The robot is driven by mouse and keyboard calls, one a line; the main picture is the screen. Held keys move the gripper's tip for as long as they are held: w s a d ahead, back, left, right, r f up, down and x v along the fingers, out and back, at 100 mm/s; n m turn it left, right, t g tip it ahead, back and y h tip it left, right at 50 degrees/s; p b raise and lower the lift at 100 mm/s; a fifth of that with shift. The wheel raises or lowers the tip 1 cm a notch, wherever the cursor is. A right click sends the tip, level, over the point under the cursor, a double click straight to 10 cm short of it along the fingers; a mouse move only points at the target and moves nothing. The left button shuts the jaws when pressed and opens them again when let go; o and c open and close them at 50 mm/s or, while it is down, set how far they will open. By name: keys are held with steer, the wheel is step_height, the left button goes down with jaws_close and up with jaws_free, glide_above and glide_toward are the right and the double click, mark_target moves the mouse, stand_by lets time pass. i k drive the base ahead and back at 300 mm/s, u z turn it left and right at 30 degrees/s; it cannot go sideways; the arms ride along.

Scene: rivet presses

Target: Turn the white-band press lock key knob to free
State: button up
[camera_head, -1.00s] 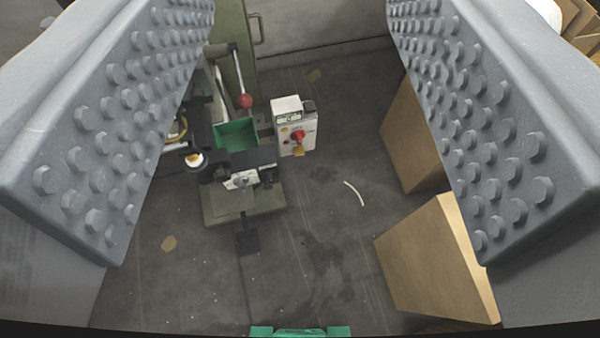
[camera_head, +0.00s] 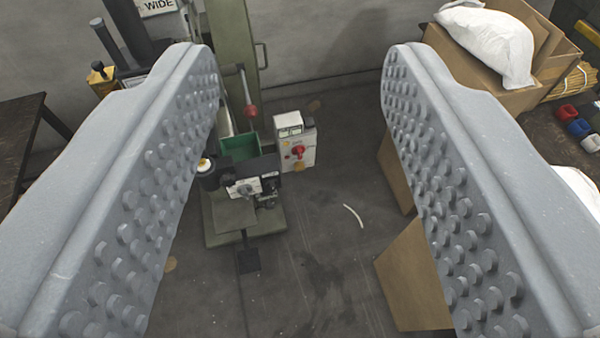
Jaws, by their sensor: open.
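My gripper (camera_head: 300,95) is open, its two grey studded jaws wide apart with nothing between them close by. Beyond the left jaw stands a green press (camera_head: 236,60), partly hidden by that jaw. On it show a red ball on a lever (camera_head: 251,111), a green bin (camera_head: 240,147) and a black cylinder with a pale top (camera_head: 206,166). A light grey plate with a round knob (camera_head: 247,188) faces front. Beside the press is a white control box (camera_head: 294,143) with a red knob (camera_head: 298,151). I cannot make out which part is the lock key knob, or its setting.
Cardboard boxes (camera_head: 412,278) stand on the floor at right. A white sack (camera_head: 487,42) lies on cartons behind the right jaw. Small red, blue and white items (camera_head: 578,127) sit on a dark surface at far right. The grey floor (camera_head: 315,240) in the middle is mostly clear.

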mark_target(299, 166)
steer(key=k, duration=1.25)
steer(key=z, duration=0.55)
steer(key=i, duration=2.35)
steer(key=u, duration=0.5)
